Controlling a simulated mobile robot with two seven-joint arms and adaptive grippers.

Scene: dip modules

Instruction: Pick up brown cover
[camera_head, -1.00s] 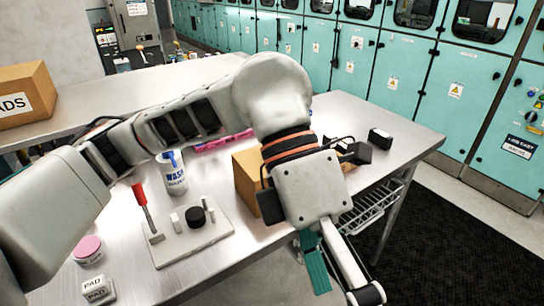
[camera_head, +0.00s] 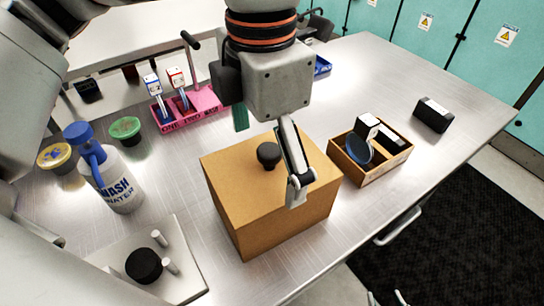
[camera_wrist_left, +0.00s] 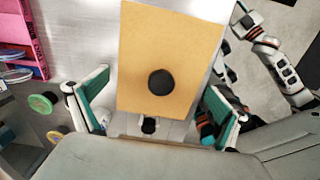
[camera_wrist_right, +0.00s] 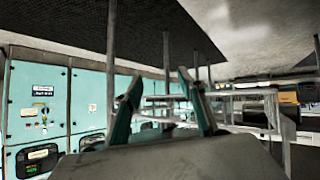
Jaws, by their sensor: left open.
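The brown cover (camera_head: 270,210) is a tan box with a black knob (camera_head: 268,155) on its top, standing upright on the steel table. In the left wrist view the brown cover (camera_wrist_left: 160,40) lies between the two fingers, with its knob (camera_wrist_left: 161,82) near the middle. My left gripper (camera_head: 266,158) is open above the cover, its fingers spread on either side of the knob. It holds nothing. My right gripper (camera_wrist_right: 160,100) shows in the right wrist view, open and empty, away from the cover. Anything under the cover is hidden.
A wooden tray (camera_head: 362,178) with dark items stands right of the cover, close to it. A black box (camera_head: 433,115) lies farther right. A wash bottle (camera_head: 118,187), a white plate (camera_head: 185,262) with a black knob, and a pink rack (camera_head: 205,100) stand left. The table's front edge is near.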

